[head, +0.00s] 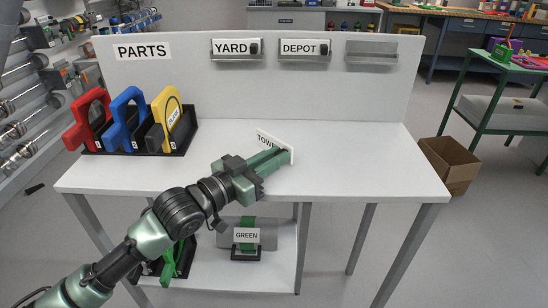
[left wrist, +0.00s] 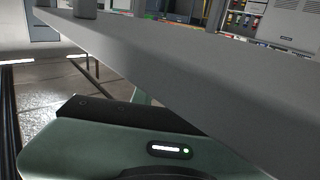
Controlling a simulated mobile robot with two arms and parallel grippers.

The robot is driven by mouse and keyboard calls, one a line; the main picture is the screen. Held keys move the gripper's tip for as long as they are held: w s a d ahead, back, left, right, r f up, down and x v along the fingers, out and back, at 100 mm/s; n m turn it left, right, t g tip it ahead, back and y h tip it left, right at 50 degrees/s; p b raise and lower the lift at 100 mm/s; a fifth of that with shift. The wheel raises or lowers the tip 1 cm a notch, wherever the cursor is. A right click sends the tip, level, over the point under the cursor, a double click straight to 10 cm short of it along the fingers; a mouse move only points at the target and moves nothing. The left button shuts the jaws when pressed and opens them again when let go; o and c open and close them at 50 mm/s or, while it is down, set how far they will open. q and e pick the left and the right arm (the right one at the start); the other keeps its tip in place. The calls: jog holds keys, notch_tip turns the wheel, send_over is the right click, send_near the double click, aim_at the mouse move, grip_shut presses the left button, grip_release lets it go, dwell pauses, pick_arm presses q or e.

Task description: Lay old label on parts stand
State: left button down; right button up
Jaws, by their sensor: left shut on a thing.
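The parts stand (head: 340,185) is a white table with a back panel marked PARTS. My left gripper (head: 277,157) reaches over the middle of its top and is shut on the old label (head: 270,140), a white plate whose visible letters read "TOWE". The label is tilted, close to the top; I cannot tell whether it touches. The gripper covers part of it. The left wrist view shows a grey slab edge (left wrist: 190,60) and my green gripper body, but not the label. My right gripper is not in view.
On the back panel are a YARD label (head: 230,47), a DEPOT label (head: 300,48) and an empty holder (head: 371,51). A black rack (head: 140,148) holds red, blue and yellow handled things at left. The top's right side is clear. A cardboard box (head: 447,170) stands on the floor.

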pick_arm(q)
jog(key=shift+f, duration=0.15)
jog(key=c, duration=1.4)
grip_release()
